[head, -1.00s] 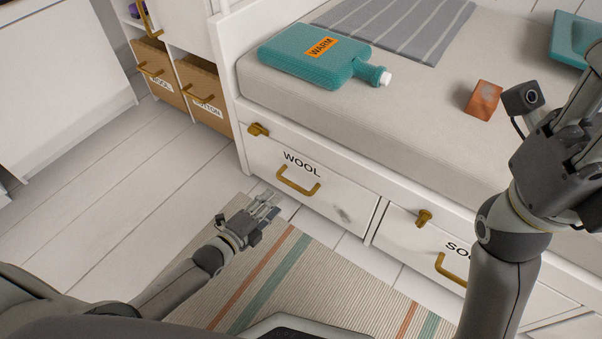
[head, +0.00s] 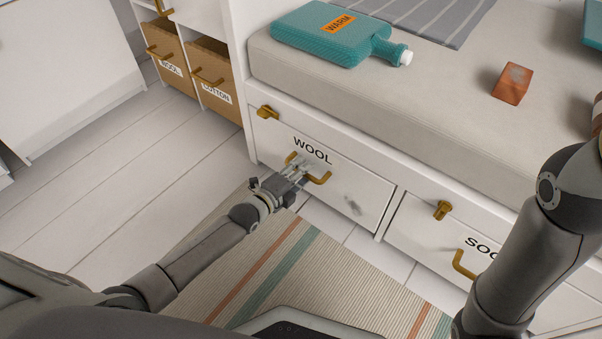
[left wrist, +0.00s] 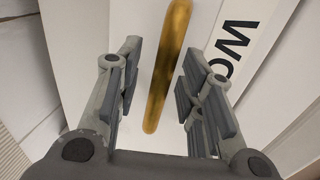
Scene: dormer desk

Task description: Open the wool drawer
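The wool drawer (head: 345,186) is a white front under the bed, labelled WOOL, and looks shut. Its brass handle (head: 320,180) is partly hidden by my left gripper (head: 298,168). In the left wrist view the handle (left wrist: 168,65) runs between the two fingers of my left gripper (left wrist: 152,95). The fingers are open, with a gap on each side of the handle. A brass latch (head: 267,112) sits above the drawer's left end. My right arm rises at the right of the head view, and its gripper is out of the picture.
A second drawer, labelled SO..., has a brass handle (head: 462,264) and a latch (head: 442,210). Cardboard boxes (head: 212,85) labelled WOOL and COTTON stand at left. A teal bottle (head: 330,35) and an orange block (head: 512,84) lie on the mattress. A striped rug (head: 330,275) covers the floor in front.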

